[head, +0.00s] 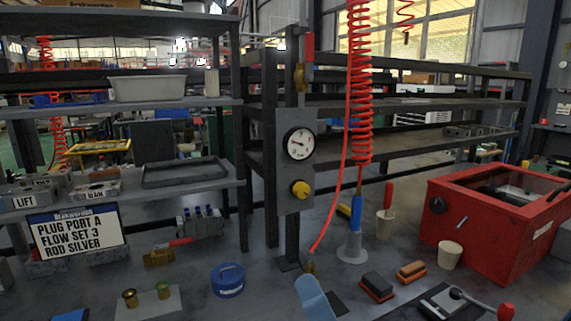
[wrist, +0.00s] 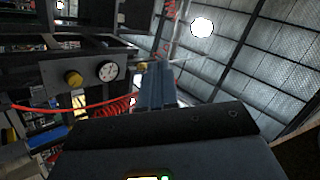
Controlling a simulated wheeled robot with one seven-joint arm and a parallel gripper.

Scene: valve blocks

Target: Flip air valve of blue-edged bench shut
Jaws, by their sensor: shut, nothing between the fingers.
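The air valve has a brass body (head: 301,78) on the post above the gauge panel (head: 295,200) in the head view. Its red lever (head: 309,47) points upright, along the post. In the wrist view, a small brass part (wrist: 142,66) beyond the panel's dial looks like the same valve, partly hidden by my fingers. My gripper (wrist: 157,68) is shut and empty, with its tips beside that brass part in the picture. I cannot tell whether they touch. I cannot clearly make out a blue edge on the bench.
The panel bears a round gauge (head: 299,144) and a yellow knob (head: 300,189). A red coiled hose (head: 360,90) hangs just right of the post. A red box (head: 490,225), cups and brushes stand on the bench top. Shelves (head: 190,180) stand left.

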